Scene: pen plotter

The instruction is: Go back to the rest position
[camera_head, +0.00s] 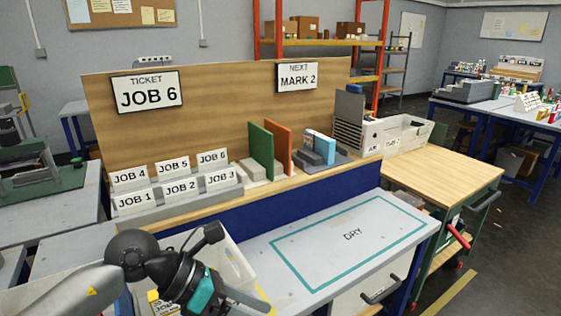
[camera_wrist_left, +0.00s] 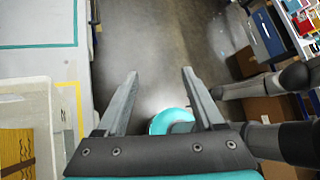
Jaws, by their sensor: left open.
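My left arm comes in from the lower left in the head view. Its teal-banded wrist (camera_head: 203,290) hangs low over the front of the bench, in front of a pale bin (camera_head: 236,268). In the left wrist view the left gripper (camera_wrist_left: 160,73) has its two grey fingers spread apart with nothing between them. The floor shows beyond the fingertips, past the bench edge. A teal round part, seemingly of my own body, shows just behind the right finger. My right gripper is not seen in either view.
The bench carries a teal-outlined DRY area (camera_head: 352,235), which is empty. Job card holders (camera_head: 175,198), a green panel (camera_head: 262,150) and an orange panel (camera_head: 279,150) stand on the raised shelf. A wooden-topped cart (camera_head: 445,180) stands at the right.

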